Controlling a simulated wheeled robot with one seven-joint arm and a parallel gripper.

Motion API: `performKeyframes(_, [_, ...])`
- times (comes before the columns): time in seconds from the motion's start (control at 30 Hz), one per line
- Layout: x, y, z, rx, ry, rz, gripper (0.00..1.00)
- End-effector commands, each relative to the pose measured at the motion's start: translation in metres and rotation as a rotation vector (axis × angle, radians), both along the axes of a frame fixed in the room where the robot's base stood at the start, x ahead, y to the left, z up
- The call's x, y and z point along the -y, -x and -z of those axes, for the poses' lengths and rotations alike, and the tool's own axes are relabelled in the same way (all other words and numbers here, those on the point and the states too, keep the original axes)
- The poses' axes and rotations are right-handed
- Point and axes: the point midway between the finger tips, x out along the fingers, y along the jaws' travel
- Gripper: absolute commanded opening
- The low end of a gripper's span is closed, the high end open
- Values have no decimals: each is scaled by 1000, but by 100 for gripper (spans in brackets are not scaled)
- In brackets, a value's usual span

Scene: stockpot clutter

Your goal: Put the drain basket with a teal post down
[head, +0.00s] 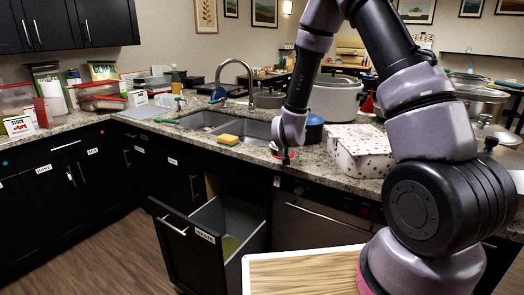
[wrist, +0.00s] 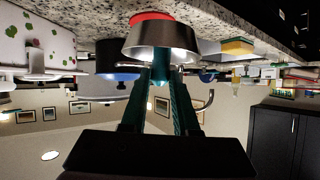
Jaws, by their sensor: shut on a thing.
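The drain basket (wrist: 160,38) is a small metal cup with a red part at its far end, seen large in the wrist view, where the scene is upside down. A bit of teal post (wrist: 162,79) shows between the dark green fingers. My gripper (wrist: 163,85) is shut on this post and holds the basket out in the air. The basket is too small there to make out clearly.
The double sink (head: 252,128) with its faucet (head: 236,66) lies behind and left of my gripper. A yellow sponge (head: 228,139) sits at the sink's front rim. A patterned white box (head: 358,150) stands to the right. A wooden-topped surface (head: 305,274) is in the foreground.

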Motion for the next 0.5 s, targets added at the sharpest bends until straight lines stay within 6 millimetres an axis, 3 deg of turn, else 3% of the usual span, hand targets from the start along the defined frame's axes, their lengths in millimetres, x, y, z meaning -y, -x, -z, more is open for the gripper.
performKeyframes(0.1, [44, 3, -35, 6, 1, 76, 0])
performKeyframes(0.3, [103, 10, -76, 3, 4, 175, 0])
performKeyframes(0.4, [121, 13, -86, -2, 6, 204, 0])
performKeyframes(0.5, [125, 13, -88, -5, 9, 210, 0])
